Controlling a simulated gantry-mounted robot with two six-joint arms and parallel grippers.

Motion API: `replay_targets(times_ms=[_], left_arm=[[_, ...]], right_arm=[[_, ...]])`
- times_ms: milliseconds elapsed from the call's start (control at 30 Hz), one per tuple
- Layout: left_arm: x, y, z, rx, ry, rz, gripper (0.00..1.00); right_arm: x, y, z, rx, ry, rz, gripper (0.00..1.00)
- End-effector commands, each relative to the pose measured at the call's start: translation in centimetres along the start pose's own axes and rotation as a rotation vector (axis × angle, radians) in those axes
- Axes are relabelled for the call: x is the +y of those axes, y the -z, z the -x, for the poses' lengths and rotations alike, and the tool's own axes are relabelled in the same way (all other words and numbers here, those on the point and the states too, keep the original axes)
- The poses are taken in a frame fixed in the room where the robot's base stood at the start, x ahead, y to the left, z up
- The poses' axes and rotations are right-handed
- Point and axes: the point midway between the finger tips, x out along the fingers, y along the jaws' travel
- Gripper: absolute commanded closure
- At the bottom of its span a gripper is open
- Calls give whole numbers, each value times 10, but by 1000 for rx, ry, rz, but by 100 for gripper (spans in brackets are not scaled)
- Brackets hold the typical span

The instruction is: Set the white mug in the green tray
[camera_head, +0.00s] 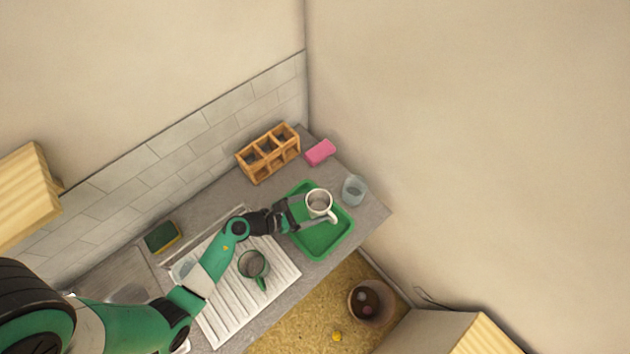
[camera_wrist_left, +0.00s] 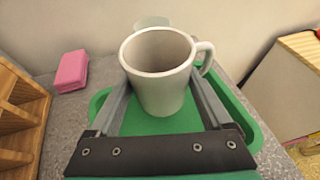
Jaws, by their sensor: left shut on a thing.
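The white mug (camera_head: 319,203) is upright between the fingers of my left gripper (camera_head: 303,207), which is shut on it. In the left wrist view the mug (camera_wrist_left: 160,85) fills the space between the two fingers of the gripper (camera_wrist_left: 160,105), with its handle to the right. The green tray (camera_head: 322,246) lies on the counter, and the mug is over its inside. The tray (camera_wrist_left: 102,105) also shows below the mug in the wrist view. I cannot tell whether the mug's base touches the tray floor. My right gripper is not in view.
A clear glass (camera_head: 355,189) stands just right of the tray. A pink sponge (camera_head: 320,152) and a wooden divided box (camera_head: 268,153) are behind it. A green mug (camera_head: 253,265) stands on the white drainboard (camera_head: 282,272). A green-yellow sponge (camera_head: 162,237) lies farther left.

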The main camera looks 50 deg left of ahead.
Motion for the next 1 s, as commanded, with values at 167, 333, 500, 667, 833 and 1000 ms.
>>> replay_targets(times_ms=[167,333,500,667,833,1000], left_arm=[[5,10,-10,-2,-1,2,92],[4,33,-18,-1,0,1,92],[4,30,-17,-2,-1,0,92],[4,34,-19,-2,-1,0,92],[4,34,-18,-1,0,0,0],[4,34,-18,-1,0,0,0]], right_arm=[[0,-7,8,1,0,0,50],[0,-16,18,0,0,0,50],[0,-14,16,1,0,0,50],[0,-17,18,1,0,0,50],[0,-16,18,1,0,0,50],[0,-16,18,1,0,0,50]])
